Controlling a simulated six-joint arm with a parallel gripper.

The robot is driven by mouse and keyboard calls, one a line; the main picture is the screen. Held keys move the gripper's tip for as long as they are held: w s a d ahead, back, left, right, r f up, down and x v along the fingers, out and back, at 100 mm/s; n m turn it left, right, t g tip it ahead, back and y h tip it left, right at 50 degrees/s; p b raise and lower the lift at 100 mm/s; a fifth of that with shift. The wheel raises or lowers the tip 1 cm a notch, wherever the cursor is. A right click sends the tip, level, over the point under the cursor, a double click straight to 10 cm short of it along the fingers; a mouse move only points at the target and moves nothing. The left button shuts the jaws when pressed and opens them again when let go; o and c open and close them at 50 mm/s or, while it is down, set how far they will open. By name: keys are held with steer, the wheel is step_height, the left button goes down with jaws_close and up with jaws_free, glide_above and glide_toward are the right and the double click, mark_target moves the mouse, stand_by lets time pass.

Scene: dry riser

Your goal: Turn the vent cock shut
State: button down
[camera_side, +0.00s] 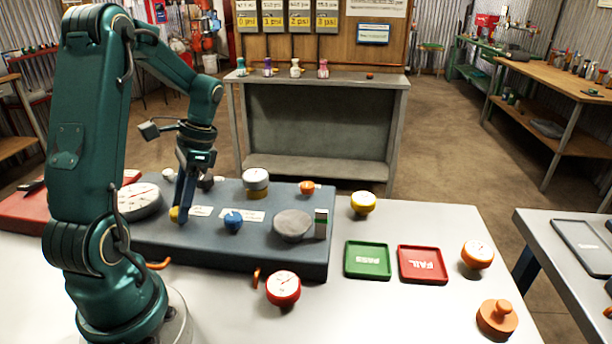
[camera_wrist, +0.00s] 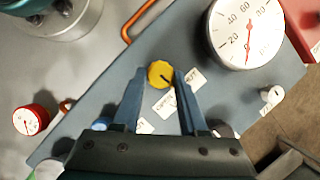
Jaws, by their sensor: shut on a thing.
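A round yellow knob (camera_wrist: 159,73) with a dark pointer line stands on the blue-grey panel (camera_side: 270,257), near the large white dial gauge (camera_wrist: 246,33). The pointer runs toward the lower right in the wrist view. The knob's name cannot be read, so I cannot tell from lettering that it is the vent cock. My gripper (camera_wrist: 160,76) points down with one finger on each side of the knob, shut on it. In the side view, the knob (camera_side: 174,214) is partly hidden behind my gripper (camera_side: 182,216).
A blue knob (camera_side: 233,222), a grey round disc (camera_side: 293,225) and a white-topped gauge (camera_side: 256,180) are on the panel. An orange handle (camera_wrist: 137,20) is near the knob. Green (camera_side: 368,274) and red (camera_side: 422,279) trays and a red gauge (camera_side: 283,289) lie on the table.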

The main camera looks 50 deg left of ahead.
mark_target(191, 214)
steer(key=n+h, duration=0.1)
steer(key=n, duration=0.3)
steer(key=shift+a+n+h, duration=0.2)
steer(key=shift+n+h, duration=0.1)
steer(key=shift+h, duration=0.1)
steer(key=shift+a+n+t+h, duration=0.15)
steer(key=shift+n+t+h, duration=0.4)
steer(key=shift+n, duration=1.05)
steer(key=shift+c, duration=2.2)
jaws_free()
steer(key=shift+v, duration=2.6)
